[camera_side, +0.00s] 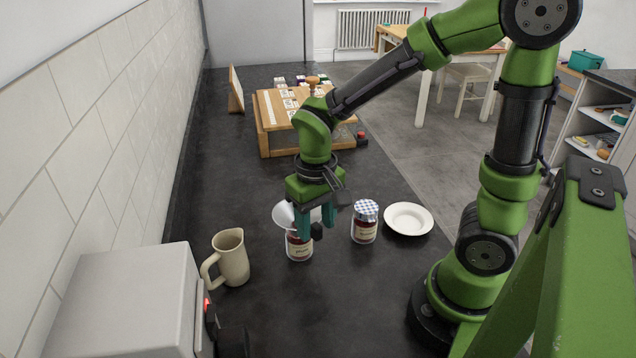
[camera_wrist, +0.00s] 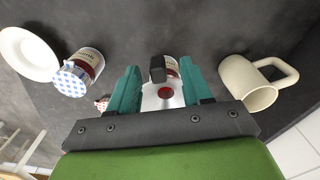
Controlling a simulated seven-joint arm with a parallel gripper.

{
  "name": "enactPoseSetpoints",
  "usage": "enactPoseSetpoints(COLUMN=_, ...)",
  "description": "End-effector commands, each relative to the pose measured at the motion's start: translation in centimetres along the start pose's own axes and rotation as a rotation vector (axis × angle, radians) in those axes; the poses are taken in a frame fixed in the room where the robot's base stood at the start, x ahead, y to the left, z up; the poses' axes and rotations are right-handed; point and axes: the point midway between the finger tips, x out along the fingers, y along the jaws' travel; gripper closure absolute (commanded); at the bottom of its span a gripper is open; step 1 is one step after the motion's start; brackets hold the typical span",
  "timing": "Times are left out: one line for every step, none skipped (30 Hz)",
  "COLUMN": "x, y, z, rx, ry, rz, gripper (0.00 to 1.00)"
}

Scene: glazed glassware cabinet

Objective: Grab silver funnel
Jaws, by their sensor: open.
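The silver funnel (camera_side: 283,214) sits mouth-up at the top of an open jam jar (camera_side: 299,247) with a label, in the middle of the dark counter. My gripper (camera_side: 318,228) points down at the funnel, its teal fingers partly in front of funnel and jar. In the wrist view the funnel (camera_wrist: 150,98) shows between the two spread fingers of my gripper (camera_wrist: 160,72), with red visible through its centre. The jar (camera_wrist: 172,66) shows just beyond it. My gripper is open; I cannot tell whether a finger touches the funnel.
A lidded jam jar (camera_side: 365,222) and a white plate (camera_side: 408,219) stand close on the right. A beige jug (camera_side: 229,257) stands at left, near a grey box-shaped appliance (camera_side: 125,300). A wooden stand (camera_side: 275,112) is behind. A small red-and-white item (camera_wrist: 102,103) lies beside one finger.

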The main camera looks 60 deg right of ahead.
Motion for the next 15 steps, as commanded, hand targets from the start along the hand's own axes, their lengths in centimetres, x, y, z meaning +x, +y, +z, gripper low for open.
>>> enactPoseSetpoints(x=0.8, y=0.3, z=0.3, rx=0.001, ry=-0.004, rz=0.002, gripper=0.51)
enactPoseSetpoints(x=1.3, y=0.3, z=0.3, rx=0.000, ry=-0.005, rz=0.003, gripper=0.51)
enactPoseSetpoints(x=1.9, y=0.3, z=0.3, rx=0.000, ry=-0.005, rz=0.003, gripper=0.51)
enactPoseSetpoints(x=2.2, y=0.2, z=0.2, rx=0.000, ry=-0.004, rz=0.002, gripper=0.51)
enactPoseSetpoints(x=2.4, y=0.2, z=0.2, rx=0.001, ry=-0.003, rz=0.002, gripper=0.51)
enactPoseSetpoints(x=2.7, y=0.2, z=0.2, rx=0.001, ry=-0.002, rz=0.001, gripper=0.51)
enactPoseSetpoints(x=2.8, y=0.2, z=0.2, rx=0.001, ry=-0.001, rz=0.001, gripper=0.51)
enactPoseSetpoints(x=2.9, y=0.2, z=0.2, rx=0.001, ry=-0.001, rz=0.001, gripper=0.51)
enactPoseSetpoints(x=3.0, y=0.2, z=0.2, rx=0.001, ry=0.000, rz=0.000, gripper=0.51)
enactPoseSetpoints(x=3.0, y=0.2, z=0.2, rx=0.001, ry=0.000, rz=0.000, gripper=0.51)
enactPoseSetpoints(x=2.9, y=0.2, z=0.2, rx=0.001, ry=0.000, rz=0.000, gripper=0.51)
enactPoseSetpoints(x=2.9, y=0.2, z=0.2, rx=0.001, ry=0.000, rz=0.000, gripper=0.51)
enactPoseSetpoints(x=2.9, y=0.2, z=0.2, rx=0.001, ry=0.000, rz=0.000, gripper=0.51)
enactPoseSetpoints(x=2.9, y=0.2, z=0.2, rx=0.001, ry=0.000, rz=0.000, gripper=0.51)
enactPoseSetpoints(x=2.9, y=0.2, z=0.2, rx=0.001, ry=0.000, rz=0.000, gripper=0.56)
